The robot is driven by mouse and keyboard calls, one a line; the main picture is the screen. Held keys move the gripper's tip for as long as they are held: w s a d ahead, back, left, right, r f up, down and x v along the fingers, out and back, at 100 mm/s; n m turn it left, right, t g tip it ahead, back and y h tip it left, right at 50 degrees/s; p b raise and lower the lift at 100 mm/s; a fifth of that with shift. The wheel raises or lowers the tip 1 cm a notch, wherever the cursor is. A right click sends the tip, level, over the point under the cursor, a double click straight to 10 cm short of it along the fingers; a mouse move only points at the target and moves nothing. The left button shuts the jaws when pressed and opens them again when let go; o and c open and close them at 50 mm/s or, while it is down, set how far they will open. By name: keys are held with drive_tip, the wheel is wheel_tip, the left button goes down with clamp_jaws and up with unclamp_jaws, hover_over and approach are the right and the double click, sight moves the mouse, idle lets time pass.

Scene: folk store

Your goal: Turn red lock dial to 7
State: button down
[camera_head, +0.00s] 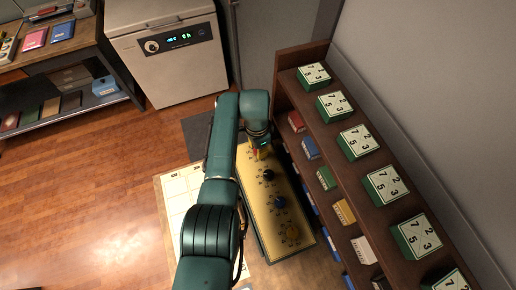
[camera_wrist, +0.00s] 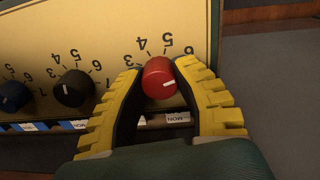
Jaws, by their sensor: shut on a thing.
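The red lock dial (camera_wrist: 157,77) is a round knob on the face of a yellow panel (camera_wrist: 105,25), with 3, 4, 5 and 6 visible around it. Its white mark points right and slightly up. Other numbers are hidden behind my fingers. My gripper (camera_wrist: 160,68) has yellow ribbed fingers on either side of the red dial, shut on it. In the head view my gripper (camera_head: 258,153) is at the far end of the yellow panel (camera_head: 262,205), and the arm covers much of that end.
A black dial (camera_wrist: 73,88) and a blue dial (camera_wrist: 13,96) sit left of the red one. A brown shelf (camera_head: 290,88) with several green-edged numbered boxes stands close on the right. Open floor (camera_head: 90,200) lies left.

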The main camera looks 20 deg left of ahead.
drive_tip(key=m, duration=0.5)
drive_tip(key=shift+f, duration=0.2)
drive_tip(key=shift+m, duration=0.3)
drive_tip(key=c, duration=0.7)
unclamp_jaws()
drive_tip(key=shift+r, duration=0.1)
drive_tip(key=shift+r, duration=0.1)
wheel_tip(320, 180, up, 12)
drive_tip(key=shift+w, duration=0.25)
